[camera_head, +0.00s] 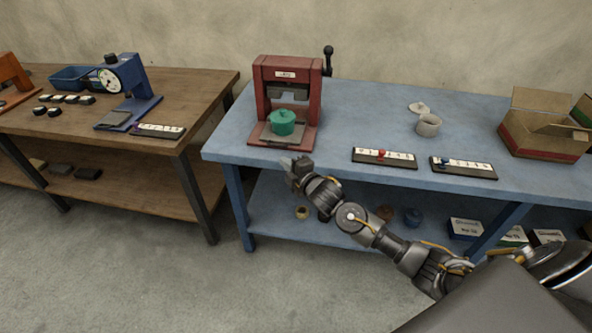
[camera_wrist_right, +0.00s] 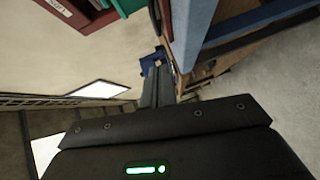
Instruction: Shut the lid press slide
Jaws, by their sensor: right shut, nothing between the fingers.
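The red lid press (camera_head: 287,85) stands on the blue table, with a black-knobbed lever (camera_head: 328,60) upright at its right. Its grey slide (camera_head: 268,139) sticks out at the front and carries a green lidded pot (camera_head: 283,122). My right gripper (camera_head: 293,165) is shut and empty just in front of the table edge, below and apart from the slide. In the right wrist view its dark fingers (camera_wrist_right: 158,88) show, with part of the red press (camera_wrist_right: 78,10) at the top left. My left gripper is not in view.
On the blue table (camera_head: 375,100) are two numbered strips (camera_head: 384,158) (camera_head: 463,167), a beige cup (camera_head: 428,125), a small pale piece (camera_head: 419,108) and an open cardboard box (camera_head: 545,125). A wooden table (camera_head: 190,85) with a blue dial device (camera_head: 140,90) stands at the left.

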